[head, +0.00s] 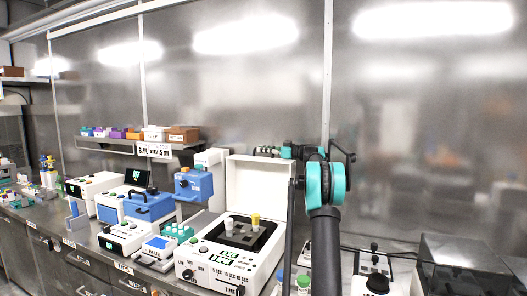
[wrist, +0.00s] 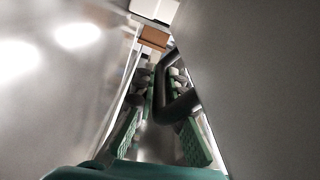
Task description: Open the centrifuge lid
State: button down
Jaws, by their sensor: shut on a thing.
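The centrifuge (head: 215,272) is a white box with a dark top well, front buttons and a display, in the middle of the head view. Its white lid (head: 257,192) stands raised, about upright, at the back of the box. My gripper (head: 264,151) is at the top edge of the lid. In the wrist view, my gripper (wrist: 165,95) has its green-padded fingers on either side of a black bent handle (wrist: 180,108) and is shut on it. A large grey face (wrist: 250,80), probably the lid, fills the right of that view.
A yellow-capped tube (head: 255,221) stands in the centrifuge well. Blue and white instruments (head: 150,205) line the bench to the left. A shelf (head: 125,142) with boxes hangs on the metal wall behind. A dark transparent box (head: 465,265) is at the right.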

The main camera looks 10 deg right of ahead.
aim_at(283, 161)
jog(key=shift+s, duration=0.1)
jog(key=shift+s+a+r+n, duration=0.2)
jog(key=shift+s+a+n, duration=0.15)
jog(key=shift+s+a, duration=0.3)
jog(key=shift+s+a+r+n, duration=0.25)
jog(key=shift+s+a, duration=0.2)
jog(key=shift+s, duration=0.35)
jog(key=shift+s+a+r+n, duration=0.15)
jog(key=shift+s+a+n, duration=0.25)
jog(key=shift+s+a, duration=0.25)
jog(key=shift+s+d, duration=0.1)
jog(key=c, duration=1.6)
grip_release()
jog(key=shift+o, duration=0.2)
jog(key=v, duration=1.2)
